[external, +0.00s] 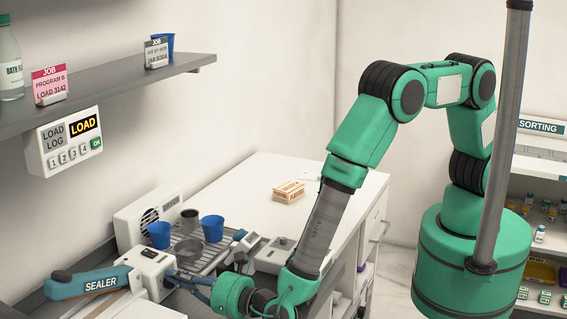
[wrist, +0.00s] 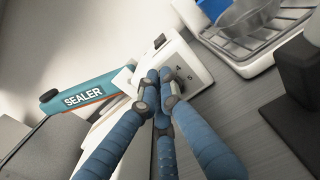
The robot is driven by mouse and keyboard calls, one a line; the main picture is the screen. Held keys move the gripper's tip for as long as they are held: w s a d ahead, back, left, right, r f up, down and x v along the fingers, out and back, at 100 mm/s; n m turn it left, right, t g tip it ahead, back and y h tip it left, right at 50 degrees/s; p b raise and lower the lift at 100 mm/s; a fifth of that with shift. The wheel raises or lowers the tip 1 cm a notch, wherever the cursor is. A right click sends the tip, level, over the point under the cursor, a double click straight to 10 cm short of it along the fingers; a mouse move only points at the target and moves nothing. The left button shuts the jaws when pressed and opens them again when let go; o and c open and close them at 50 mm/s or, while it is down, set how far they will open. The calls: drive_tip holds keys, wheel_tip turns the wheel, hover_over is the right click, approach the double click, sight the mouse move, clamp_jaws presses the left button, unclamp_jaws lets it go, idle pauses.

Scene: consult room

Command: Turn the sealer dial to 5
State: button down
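The sealer (external: 150,272) is a white box with a long teal arm (external: 88,283) marked SEALER, at the lower left of the external view. Its white front face (wrist: 195,65) shows in the wrist view, with the numbers 4 and 5 visible just right of my fingertips. My gripper (external: 181,280) is at this face, its three blue fingers (wrist: 160,82) drawn close together at the place beside the numbers. The fingertips hide the dial, so its pointer and setting cannot be read.
A wire rack with blue cups (external: 212,228) stands behind the sealer and close to my gripper. A small grey-white device (external: 272,255) is to its right. A shelf (external: 110,83) hangs above.

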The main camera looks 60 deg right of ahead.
drive_tip(key=shift+s+d+f, duration=0.15)
drive_tip(key=shift+d+f, duration=0.5)
drive_tip(key=shift+d, duration=0.15)
drive_tip(key=shift+r, duration=0.65)
drive_tip(key=shift+s+p, duration=0.35)
drive_tip(key=shift+s, duration=2.55)
drive_tip(key=shift+r, duration=0.1)
